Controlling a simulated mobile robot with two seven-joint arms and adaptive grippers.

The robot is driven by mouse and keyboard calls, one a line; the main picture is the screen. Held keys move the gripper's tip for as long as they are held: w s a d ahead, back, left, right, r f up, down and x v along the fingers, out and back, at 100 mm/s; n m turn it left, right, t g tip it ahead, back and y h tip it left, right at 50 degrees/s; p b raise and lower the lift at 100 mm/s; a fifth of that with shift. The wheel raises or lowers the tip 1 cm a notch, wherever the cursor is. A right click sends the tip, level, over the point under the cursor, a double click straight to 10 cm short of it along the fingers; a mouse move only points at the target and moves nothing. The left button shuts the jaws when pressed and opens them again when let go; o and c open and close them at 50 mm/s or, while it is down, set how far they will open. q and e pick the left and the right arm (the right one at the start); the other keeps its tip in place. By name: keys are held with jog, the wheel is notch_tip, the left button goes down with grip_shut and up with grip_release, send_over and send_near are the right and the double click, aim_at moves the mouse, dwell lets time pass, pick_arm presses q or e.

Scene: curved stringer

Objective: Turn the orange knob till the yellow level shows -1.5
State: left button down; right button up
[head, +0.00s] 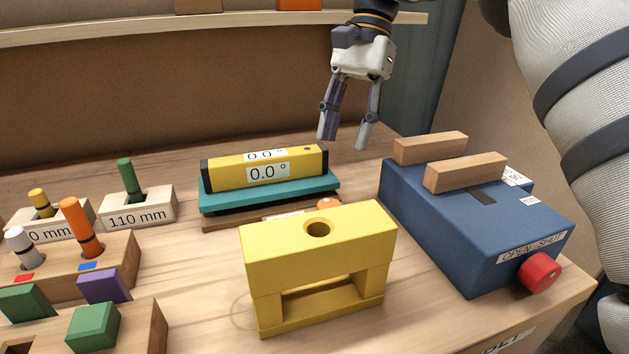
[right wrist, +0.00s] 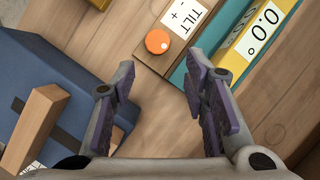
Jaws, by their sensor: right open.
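The yellow level (head: 225,176) lies on a teal plate (head: 220,201) at the back middle of the bench, and its displays read 0.0°. It also shows in the right wrist view (right wrist: 236,60). The orange knob (head: 328,203) is at the front of the wooden base under the plate, partly hidden behind the yellow block in the head view. In the right wrist view the knob (right wrist: 158,41) is in full sight beside a "TILT +" label. My right gripper (head: 345,142) is open and empty, above and behind the level's right end. In its wrist view the knob lies ahead of the spread fingers (right wrist: 150,95).
A yellow block (head: 318,255) with a hole stands in front of the knob. A blue vise-like box (head: 450,230) with wooden jaws and a red knob (head: 540,272) is at right. Peg holders (head: 140,208) and colored blocks (head: 93,325) fill the left.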

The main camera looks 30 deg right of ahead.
aim_at(329, 204)
jog(key=x, duration=0.5)
jog(key=p+x, duration=0.1)
jog(key=x, duration=0.5)
jog(key=shift+s+f, duration=0.1)
jog(key=shift+s, duration=0.15)
jog(key=shift+c, duration=0.2)
jog(key=c, duration=0.8)
